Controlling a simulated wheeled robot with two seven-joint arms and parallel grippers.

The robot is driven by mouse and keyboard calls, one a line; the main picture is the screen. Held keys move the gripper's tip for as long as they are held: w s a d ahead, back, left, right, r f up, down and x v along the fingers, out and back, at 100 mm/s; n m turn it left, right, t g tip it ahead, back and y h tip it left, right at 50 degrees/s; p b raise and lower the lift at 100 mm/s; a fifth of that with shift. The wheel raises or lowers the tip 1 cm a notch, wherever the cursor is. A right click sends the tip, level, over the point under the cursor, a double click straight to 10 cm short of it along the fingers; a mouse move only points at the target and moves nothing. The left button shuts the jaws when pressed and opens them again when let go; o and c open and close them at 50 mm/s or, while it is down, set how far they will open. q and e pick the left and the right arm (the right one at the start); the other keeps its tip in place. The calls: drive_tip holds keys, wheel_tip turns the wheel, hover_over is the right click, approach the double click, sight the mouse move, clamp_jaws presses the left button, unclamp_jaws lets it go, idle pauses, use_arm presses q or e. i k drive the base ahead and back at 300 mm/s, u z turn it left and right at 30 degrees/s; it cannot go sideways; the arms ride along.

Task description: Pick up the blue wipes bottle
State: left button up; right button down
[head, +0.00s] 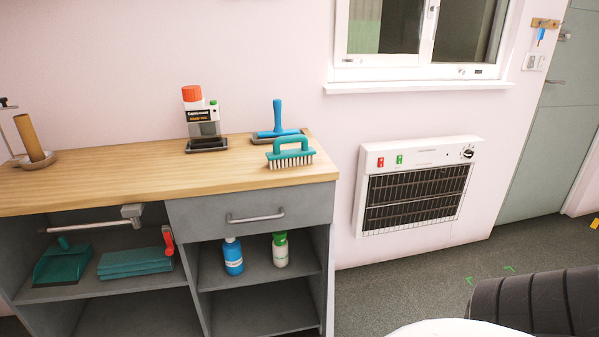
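The blue wipes bottle (233,257) stands upright on the cabinet's right-hand shelf, below the drawer. It has a blue body, a pale label band and a light cap. A white bottle with a green cap (280,250) stands to its right, a small gap apart. Neither of my grippers shows in the head view.
The grey cabinet (190,220) has a wooden top (120,172) with a brush (290,153) and a dispenser (203,120). A drawer handle (255,217) juts out above the bottles. A dustpan (63,263) lies on the left shelf. A dark chair (540,302) stands at lower right.

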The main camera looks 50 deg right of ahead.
sight(232, 252)
drive_tip(key=u, duration=0.65)
drive_tip(key=k, duration=0.75)
drive_tip(key=z, duration=1.95)
drive_tip(key=i, duration=0.55)
drive_tip(key=u, duration=0.4)
drive_tip(key=k, duration=0.65)
drive_tip(key=u, duration=1.4)
drive_tip(key=i, duration=1.3)
drive_tip(key=z, duration=0.3)
drive_tip(key=i, duration=0.95)
drive_tip(key=z, duration=0.95)
